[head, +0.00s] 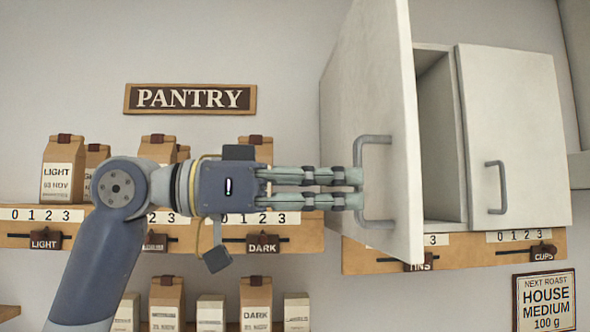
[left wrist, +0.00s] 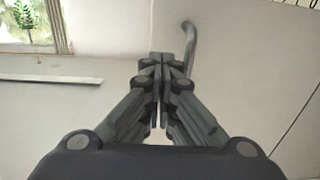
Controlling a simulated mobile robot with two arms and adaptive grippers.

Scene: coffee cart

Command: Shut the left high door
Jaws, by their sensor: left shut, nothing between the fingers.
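The left high door (head: 369,100) of the white wall cabinet stands open, swung out toward me, with a grey bar handle (head: 376,139) on its face. The cabinet's dark inside shows to the right of the door's edge. My left gripper (head: 358,188) is shut and empty, pointing right, with its fingertips at the handle, between its upper and lower ends in the head view. In the left wrist view the shut fingertips (left wrist: 167,58) overlap the handle (left wrist: 188,40); I cannot tell whether they touch it or the door. My right gripper is not in view.
The right cabinet door (head: 525,130) is shut and has its own handle. Below the cabinet runs a wooden label rail (head: 470,257). Shelves with several coffee bags (head: 63,170) stand left, behind my arm. A PANTRY sign (head: 190,99) hangs above them.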

